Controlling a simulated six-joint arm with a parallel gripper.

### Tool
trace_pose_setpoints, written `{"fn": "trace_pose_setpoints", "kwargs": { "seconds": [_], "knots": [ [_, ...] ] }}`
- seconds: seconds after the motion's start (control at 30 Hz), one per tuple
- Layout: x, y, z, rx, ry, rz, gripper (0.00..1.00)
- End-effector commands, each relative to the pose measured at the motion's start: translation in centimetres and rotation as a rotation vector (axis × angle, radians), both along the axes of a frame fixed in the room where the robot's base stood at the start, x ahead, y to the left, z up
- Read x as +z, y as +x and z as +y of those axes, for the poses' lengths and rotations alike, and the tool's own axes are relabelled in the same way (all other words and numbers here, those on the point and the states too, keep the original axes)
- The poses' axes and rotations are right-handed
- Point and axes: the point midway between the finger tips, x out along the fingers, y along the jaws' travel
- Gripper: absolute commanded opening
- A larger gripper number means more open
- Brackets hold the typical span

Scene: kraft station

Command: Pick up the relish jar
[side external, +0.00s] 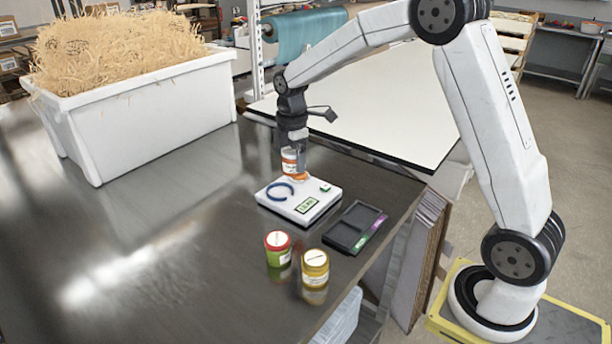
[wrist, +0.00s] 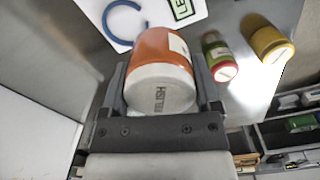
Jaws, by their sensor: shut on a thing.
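The relish jar (wrist: 162,58) is orange with a white lid that has lettering ending in "LISH". My gripper (wrist: 165,95) is shut on it, with one finger along each side of the jar in the wrist view. In the side external view the jar (side external: 294,163) hangs under my gripper (side external: 297,150), at the back edge of the white scale. Whether the jar's base is clear of the surface behind the scale, I cannot tell. The lower part of the jar is turned away from the wrist camera.
A white scale (side external: 318,211) with a blue ring (side external: 280,192) lies in front. A dark tray (side external: 354,228) is to its right. A red-green jar (side external: 277,248) and a yellow jar (side external: 315,268) stand nearer. A white bin (side external: 150,115) of shredded paper stands left.

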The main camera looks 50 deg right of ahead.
Motion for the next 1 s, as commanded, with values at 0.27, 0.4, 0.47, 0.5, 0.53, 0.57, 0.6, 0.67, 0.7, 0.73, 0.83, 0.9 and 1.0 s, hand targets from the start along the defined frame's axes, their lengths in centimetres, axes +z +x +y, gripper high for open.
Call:
{"fn": "trace_pose_setpoints", "kwargs": {
  "seconds": [0.27, 0.4, 0.47, 0.5, 0.53, 0.57, 0.6, 0.67, 0.7, 0.73, 0.83, 0.9, 1.0],
  "knots": [
    [1.8, -4.1, 0.5, 0.0, 0.0, -0.001, 0.07],
    [2.5, -5.7, 0.8, 0.0, 0.0, -0.001, 0.07],
    [2.7, -6.3, 0.9, 0.0, 0.0, 0.0, 0.07],
    [2.9, -6.7, 0.9, 0.0, 0.0, -0.001, 0.07],
    [3.0, -6.9, 0.9, 0.0, 0.0, -0.001, 0.07],
    [3.1, -7.1, 1.0, 0.0, 0.0, 0.0, 0.07],
    [3.2, -7.4, 1.0, 0.0, 0.0, 0.0, 0.07],
    [3.4, -7.7, 1.0, 0.0, 0.0, 0.0, 0.07],
    [3.4, -7.9, 1.1, 0.0, 0.0, 0.001, 0.07],
    [3.5, -8.0, 1.1, 0.0, 0.0, 0.001, 0.07],
    [3.6, -8.2, 1.1, 0.0, 0.0, 0.001, 0.07],
    [3.6, -8.3, 1.1, 0.0, 0.0, 0.001, 0.07],
    [3.6, -8.3, 1.1, 0.0, 0.0, 0.001, 0.07]
  ]
}}
